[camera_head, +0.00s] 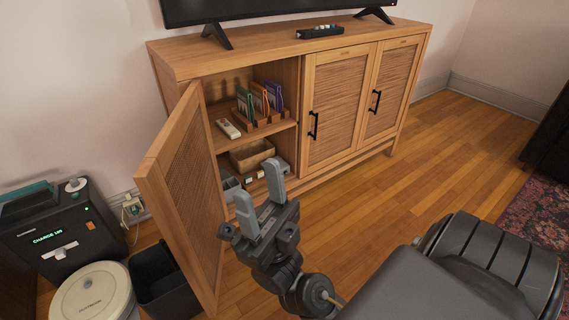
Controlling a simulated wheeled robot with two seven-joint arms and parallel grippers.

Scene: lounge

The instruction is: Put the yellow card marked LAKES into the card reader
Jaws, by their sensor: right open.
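Several upright cards or thin cases stand in a wooden rack (262,128) on the upper shelf of the open cabinet. I can make out a green one (245,106), an orange one (261,99) and a purple one (275,95). Their markings are too small to read, and I cannot pick out a yellow LAKES card. No card reader is clearly identifiable; a black box (75,232) with a lit green display stands at the left. My right gripper (257,185) is open and empty in front of the cabinet, below the rack in the picture. My left gripper is out of view.
The cabinet door (186,185) stands open left of my right gripper. A remote (228,128) lies beside the rack; a basket (251,154) sits below. A black bin (163,283) and round robot vacuum (92,296) are at lower left. Wood floor (430,150) is clear at right.

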